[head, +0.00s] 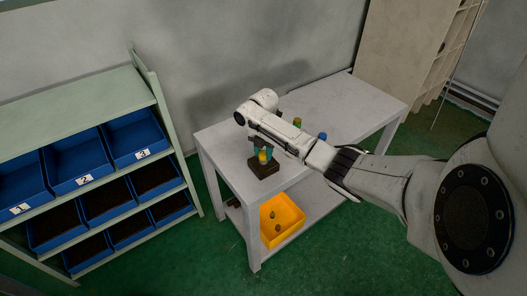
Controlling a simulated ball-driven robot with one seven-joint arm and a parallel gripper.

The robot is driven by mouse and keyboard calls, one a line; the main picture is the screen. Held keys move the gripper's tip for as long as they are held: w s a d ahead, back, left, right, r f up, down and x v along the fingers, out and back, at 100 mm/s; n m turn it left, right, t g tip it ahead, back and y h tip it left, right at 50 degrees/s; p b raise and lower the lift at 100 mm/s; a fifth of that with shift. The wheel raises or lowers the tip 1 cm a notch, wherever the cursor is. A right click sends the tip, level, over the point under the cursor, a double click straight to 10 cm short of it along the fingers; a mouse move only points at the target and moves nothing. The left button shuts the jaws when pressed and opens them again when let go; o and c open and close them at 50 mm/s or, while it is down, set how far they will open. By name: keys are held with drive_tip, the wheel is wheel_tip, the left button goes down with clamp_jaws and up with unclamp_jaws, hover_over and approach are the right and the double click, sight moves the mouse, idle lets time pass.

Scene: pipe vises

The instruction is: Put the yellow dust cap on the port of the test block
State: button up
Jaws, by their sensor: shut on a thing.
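The yellow dust cap (263,156) shows at the lower end of my gripper (263,150), directly above the dark test block (264,170) near the left front of the white table. My gripper points down and is shut on the cap, partly hidden behind my forearm. The port lies under the cap and is hidden. From this view I cannot tell whether the cap touches the port or sits a little above it.
On the white table (350,105), a green-and-yellow item (297,122) and a blue item (322,136) stand close behind my forearm. A yellow bin (292,232) with small dark items is on the lower shelf. A rack of numbered blue bins (134,137) stands left.

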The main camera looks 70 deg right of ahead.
sight(263, 153)
drive_tip(key=o, duration=1.1)
drive_tip(key=shift+r, duration=0.1)
wheel_tip(263, 153, up, 11)
drive_tip(key=shift+f, duration=0.2)
